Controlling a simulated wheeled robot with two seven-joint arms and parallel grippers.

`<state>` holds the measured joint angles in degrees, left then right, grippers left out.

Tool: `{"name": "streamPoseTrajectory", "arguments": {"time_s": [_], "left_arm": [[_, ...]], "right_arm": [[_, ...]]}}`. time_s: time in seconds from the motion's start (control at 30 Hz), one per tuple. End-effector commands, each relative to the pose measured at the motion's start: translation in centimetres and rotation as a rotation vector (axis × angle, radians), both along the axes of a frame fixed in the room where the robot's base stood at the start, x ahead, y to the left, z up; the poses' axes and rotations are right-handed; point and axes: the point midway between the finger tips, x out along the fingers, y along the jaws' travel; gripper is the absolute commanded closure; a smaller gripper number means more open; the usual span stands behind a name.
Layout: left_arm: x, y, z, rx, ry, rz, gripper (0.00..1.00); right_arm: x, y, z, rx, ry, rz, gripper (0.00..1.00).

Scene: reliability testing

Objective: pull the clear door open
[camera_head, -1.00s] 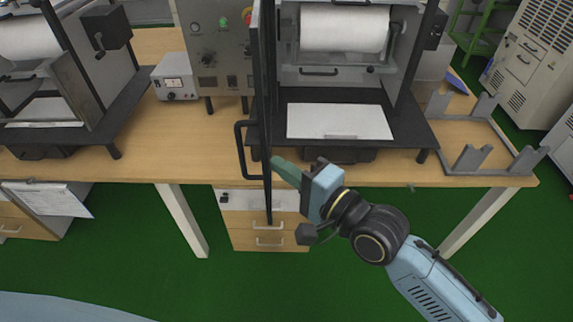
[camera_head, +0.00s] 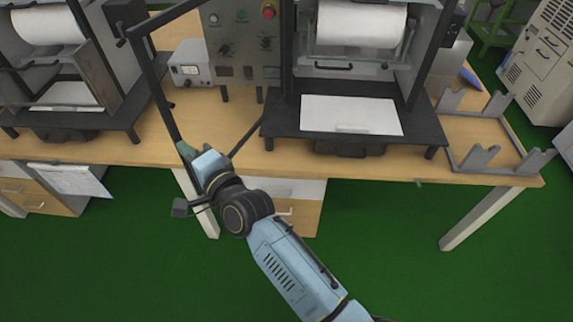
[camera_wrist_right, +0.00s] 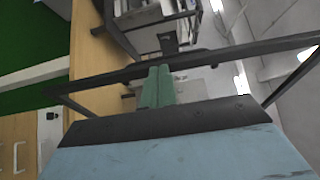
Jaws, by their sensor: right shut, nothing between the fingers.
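The clear door shows as a thin black frame (camera_head: 154,88) with a see-through pane. It stands swung open to the left of its machine (camera_head: 345,75), its free edge out toward me. My right gripper (camera_head: 184,150) is at the lower end of that free edge. Its green fingers are shut and empty. In the right wrist view the fingers (camera_wrist_right: 156,88) lie together with their tips at the black door bar (camera_wrist_right: 215,58); I cannot tell for sure whether they touch. The door's handle is not clearly visible. My left gripper is not in view.
A wooden bench (camera_head: 225,125) carries the machines. A second similar machine (camera_head: 70,75) stands at the left, beyond the open door. A small white meter box (camera_head: 190,65) sits between them. A grey bracket frame (camera_head: 490,130) lies at the right. The green floor in front is clear.

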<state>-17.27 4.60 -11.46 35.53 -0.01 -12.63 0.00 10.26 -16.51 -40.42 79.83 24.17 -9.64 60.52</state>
Motion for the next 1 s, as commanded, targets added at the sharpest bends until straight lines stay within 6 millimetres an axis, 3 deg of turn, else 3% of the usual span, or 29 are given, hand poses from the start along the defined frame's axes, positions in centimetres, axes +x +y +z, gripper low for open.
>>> {"name": "streamPoseTrajectory", "arguments": {"time_s": [0.63,0.77,0.9,1.0], "left_arm": [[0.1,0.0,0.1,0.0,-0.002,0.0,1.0],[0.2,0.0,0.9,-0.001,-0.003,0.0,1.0],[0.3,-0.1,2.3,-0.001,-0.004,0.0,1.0],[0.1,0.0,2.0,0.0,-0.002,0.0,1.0]], "right_arm": [[0.1,0.0,0.1,-0.001,0.0,-0.001,1.0],[-0.3,-1.1,0.2,-0.004,-0.001,-0.002,1.0],[-1.2,-3.5,0.3,-0.004,0.0,-0.002,1.0],[-3.2,-4.0,0.0,0.003,0.004,0.0,1.0]]}}
